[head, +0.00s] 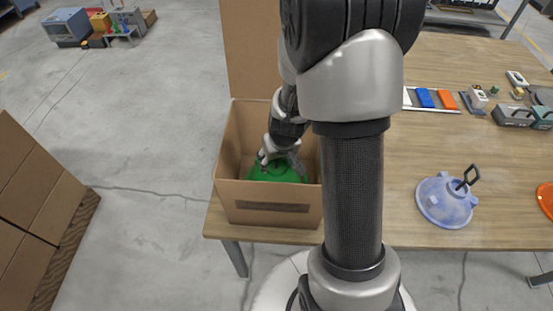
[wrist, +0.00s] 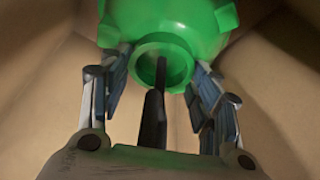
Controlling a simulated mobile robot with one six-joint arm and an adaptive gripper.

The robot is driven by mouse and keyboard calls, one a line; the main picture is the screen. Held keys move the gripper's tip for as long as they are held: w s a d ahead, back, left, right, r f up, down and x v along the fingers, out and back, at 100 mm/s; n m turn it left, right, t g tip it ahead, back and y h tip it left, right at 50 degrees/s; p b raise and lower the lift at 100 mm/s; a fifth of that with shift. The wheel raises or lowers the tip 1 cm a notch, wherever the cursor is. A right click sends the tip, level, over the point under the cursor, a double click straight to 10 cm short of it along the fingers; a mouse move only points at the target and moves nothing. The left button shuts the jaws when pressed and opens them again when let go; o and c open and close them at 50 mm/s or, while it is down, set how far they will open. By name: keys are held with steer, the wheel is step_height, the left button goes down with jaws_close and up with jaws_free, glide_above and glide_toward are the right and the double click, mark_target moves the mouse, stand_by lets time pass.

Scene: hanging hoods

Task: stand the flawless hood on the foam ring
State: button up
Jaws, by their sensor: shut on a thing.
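A green hood (head: 276,175) is inside an open cardboard box (head: 235,192) on the table. In the wrist view the green hood (wrist: 200,25) shows its round collar and part of its dome with lugs. My gripper (head: 279,160) reaches down into the box. In the wrist view my gripper (wrist: 155,90) has a finger on each side of the collar and is shut on the hood. A dark bar stands up between the fingers. A blue hood (head: 447,201) with a dark loop handle sits on the table to the right. I cannot make out the foam ring.
An orange item (head: 546,198) is cut off at the right edge. The back of the wooden table (head: 430,125) holds a tray with coloured blocks (head: 432,98) and several small parts. Box walls surround my gripper. My arm hides the table's middle.

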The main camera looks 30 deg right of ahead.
steer(key=shift+f+b, duration=0.65)
steer(key=o, duration=1.8)
steer(key=shift+o, duration=0.2)
steer(key=v, duration=1.2)
